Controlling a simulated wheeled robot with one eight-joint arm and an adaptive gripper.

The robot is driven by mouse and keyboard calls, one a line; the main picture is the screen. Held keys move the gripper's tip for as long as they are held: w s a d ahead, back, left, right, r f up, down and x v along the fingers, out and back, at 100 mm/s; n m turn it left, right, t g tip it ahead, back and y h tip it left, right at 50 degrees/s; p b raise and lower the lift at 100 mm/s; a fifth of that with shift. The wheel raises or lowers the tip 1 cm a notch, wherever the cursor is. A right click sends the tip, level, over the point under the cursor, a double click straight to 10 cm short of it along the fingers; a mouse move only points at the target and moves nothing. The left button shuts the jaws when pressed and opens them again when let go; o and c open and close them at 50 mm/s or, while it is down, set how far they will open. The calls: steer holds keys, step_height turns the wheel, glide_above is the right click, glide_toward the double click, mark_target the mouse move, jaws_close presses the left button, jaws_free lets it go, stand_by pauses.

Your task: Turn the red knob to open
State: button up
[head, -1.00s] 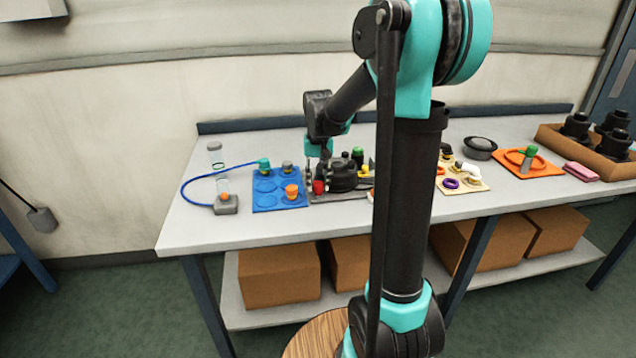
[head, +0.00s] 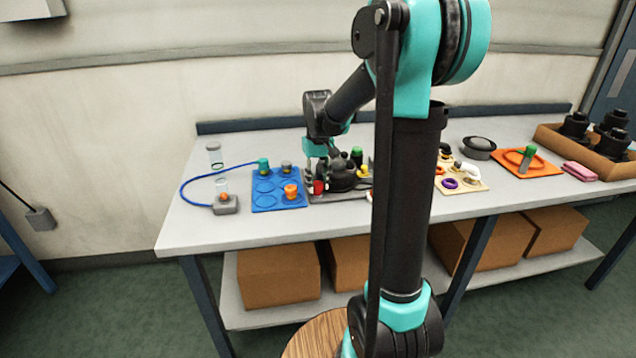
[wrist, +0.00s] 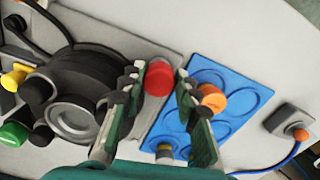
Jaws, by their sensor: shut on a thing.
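The red knob (head: 318,187) is on the front left of a dark pump-like unit (head: 342,176) on the bench. In the wrist view the red knob (wrist: 158,78) shows between the two fingers of my gripper (wrist: 159,70), beside the round black body of the unit (wrist: 82,98). My gripper (head: 317,174) reaches down from above and is shut on the red knob. The fingers hide part of the knob's sides, and its turn angle cannot be read.
A blue tray (head: 264,203) with an orange-topped piece (head: 291,191) lies close left of the unit. A grey box with an orange button (head: 225,204) stands further left, joined to a blue cord. A beige board (head: 475,187) lies to the right.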

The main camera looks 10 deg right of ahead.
mark_target(318, 184)
steer(key=o, duration=1.2)
steer(key=shift+c, duration=0.2)
step_height(318, 184, up, 12)
